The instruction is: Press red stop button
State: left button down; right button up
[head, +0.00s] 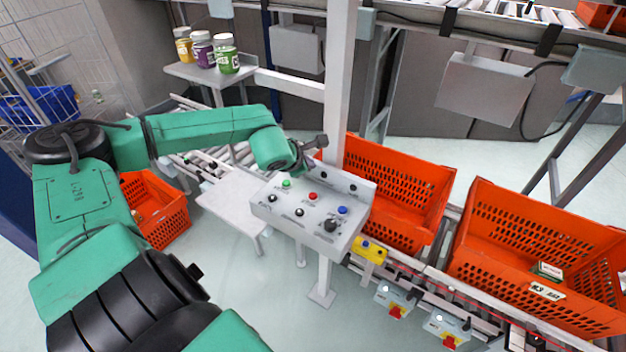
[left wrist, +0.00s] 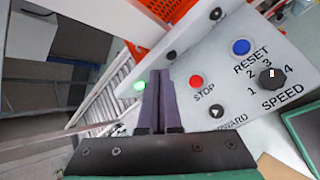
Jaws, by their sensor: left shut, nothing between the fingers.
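The red stop button (head: 312,196) is on the sloped top of a grey control panel (head: 290,219), between a green lit button (head: 286,184) and a blue button (head: 342,210). In the left wrist view the red button (left wrist: 196,81) has the label STOP beneath it. My left gripper (head: 312,146) is above the panel's back edge, apart from the red button. In the left wrist view the left gripper's fingers (left wrist: 161,85) are together, with the tips between the green button (left wrist: 139,85) and the red one. My right gripper is not in view.
A white post (head: 341,75) rises just behind the panel. Orange totes (head: 405,195) stand on the conveyor to the right, and another orange tote (head: 165,215) is at left. Jars (head: 203,50) stand on a small shelf. A black knob (head: 330,225) is also on the panel.

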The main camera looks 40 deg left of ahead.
aim_at(310, 198)
pick_arm(q)
jog(key=shift+f, duration=0.15)
notch_tip(310, 198, down, 8)
jog(key=b, duration=0.6)
jog(key=shift+f, duration=0.2)
jog(key=shift+d+f+b, duration=0.1)
jog(key=shift+b, duration=0.3)
dwell(1.3)
jog(key=shift+f+b, duration=0.4)
jog(key=shift+b, duration=0.3)
jog(key=shift+f+b, duration=0.5)
jog(key=shift+b, duration=0.15)
dwell(0.4)
dwell(0.3)
jog(key=shift+r+p, duration=0.4)
jog(key=shift+r, duration=0.5)
